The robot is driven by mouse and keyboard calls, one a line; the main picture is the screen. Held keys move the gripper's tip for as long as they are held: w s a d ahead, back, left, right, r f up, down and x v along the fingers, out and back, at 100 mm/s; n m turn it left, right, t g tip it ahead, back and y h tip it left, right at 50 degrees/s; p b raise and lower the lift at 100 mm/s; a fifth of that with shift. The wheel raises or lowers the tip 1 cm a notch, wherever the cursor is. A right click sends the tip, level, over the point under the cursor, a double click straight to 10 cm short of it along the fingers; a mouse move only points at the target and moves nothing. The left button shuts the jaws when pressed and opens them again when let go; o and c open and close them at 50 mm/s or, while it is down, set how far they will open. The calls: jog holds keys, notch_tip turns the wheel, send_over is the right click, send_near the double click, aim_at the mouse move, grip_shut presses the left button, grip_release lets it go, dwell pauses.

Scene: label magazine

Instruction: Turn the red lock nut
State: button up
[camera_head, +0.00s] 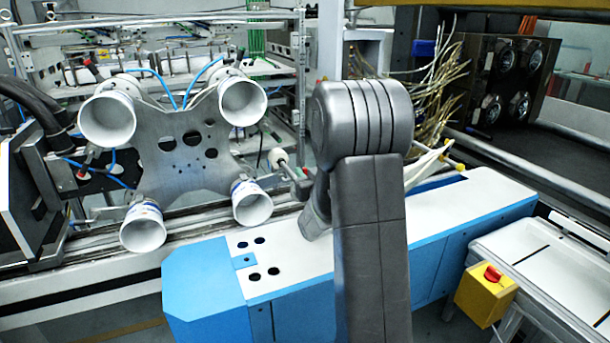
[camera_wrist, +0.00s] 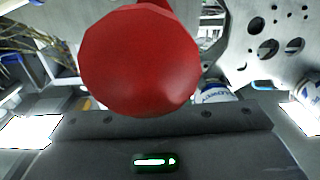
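The red lock nut (camera_wrist: 140,62) is large and very close in the wrist view, at the upper middle. It has a faceted, rounded face and hides much of what lies behind it. The dark grey body of my gripper (camera_wrist: 160,125) spans the bottom of that view, with a green light on it. The nut's lower edge overlaps the gripper body in the picture. I cannot see the fingers, so I cannot tell whether they are open or touch the nut. In the head view, I cannot make out the nut or the fingers clearly; my grey arm blocks part of the scene.
A metal plate (camera_head: 187,150) with several white cups stands left of my arm. A blue and white bench (camera_head: 290,262) lies below. A yellow box (camera_head: 484,298) with a red knob is at the lower right. Loose cables (camera_head: 430,95) hang behind my arm.

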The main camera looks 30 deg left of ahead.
jog(key=shift+o, duration=1.3)
jog(key=b+v, duration=0.2)
jog(key=v, duration=1.1)
jog(key=shift+s+d, duration=0.25)
jog(key=shift+s, duration=0.05)
jog(key=p+x, duration=0.2)
jog(key=x, duration=1.2)
jog(key=shift+d, duration=0.15)
jog(key=shift+f, duration=0.1)
